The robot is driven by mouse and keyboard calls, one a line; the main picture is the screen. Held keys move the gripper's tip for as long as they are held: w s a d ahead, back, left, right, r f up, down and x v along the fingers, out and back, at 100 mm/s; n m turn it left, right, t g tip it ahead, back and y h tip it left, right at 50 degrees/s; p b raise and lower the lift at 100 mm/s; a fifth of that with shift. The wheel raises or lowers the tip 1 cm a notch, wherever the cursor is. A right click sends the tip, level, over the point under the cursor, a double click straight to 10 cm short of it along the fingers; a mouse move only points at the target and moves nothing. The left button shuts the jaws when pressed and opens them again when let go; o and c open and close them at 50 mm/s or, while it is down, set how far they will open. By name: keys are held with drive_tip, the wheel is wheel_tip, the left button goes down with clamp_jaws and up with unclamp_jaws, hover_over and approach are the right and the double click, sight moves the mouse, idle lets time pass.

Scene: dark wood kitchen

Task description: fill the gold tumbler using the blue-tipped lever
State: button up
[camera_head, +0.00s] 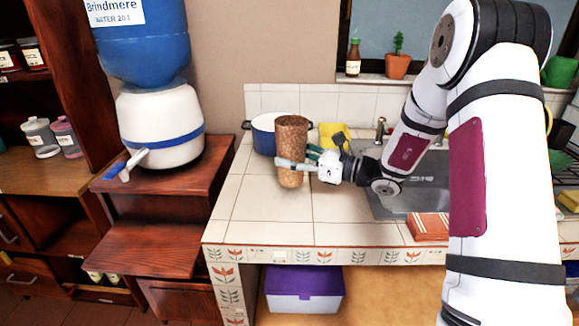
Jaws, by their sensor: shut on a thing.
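The gold tumbler (291,135) is tall, with a mottled gold-brown surface, and is upright over the tiled counter. My gripper (287,163) reaches in from the right and is shut on its lower half, with one pale finger across the front. I cannot tell whether its base touches the counter. The water dispenser (160,115) is white with a blue band and carries a blue bottle (142,50). It stands on a red-brown wooden stand at the left. Its lever (134,162) sticks out at the lower left front, with blue showing near it. Nothing is seen under the lever.
A blue pot (264,135) stands right behind the tumbler, with a yellow item (333,133) beside it. The sink (420,185) and a striped orange cloth (428,227) are to the right. The counter's left front is clear. A lower wooden step (150,245) juts out below the dispenser.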

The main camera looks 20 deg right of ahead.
drive_tip(key=shift+w, duration=0.9)
drive_tip(key=shift+s+f, duration=0.1)
drive_tip(key=shift+f, duration=1.65)
drive_tip(key=shift+f+b, duration=0.15)
drive_tip(key=shift+b, duration=0.15)
drive_tip(key=o, duration=1.5)
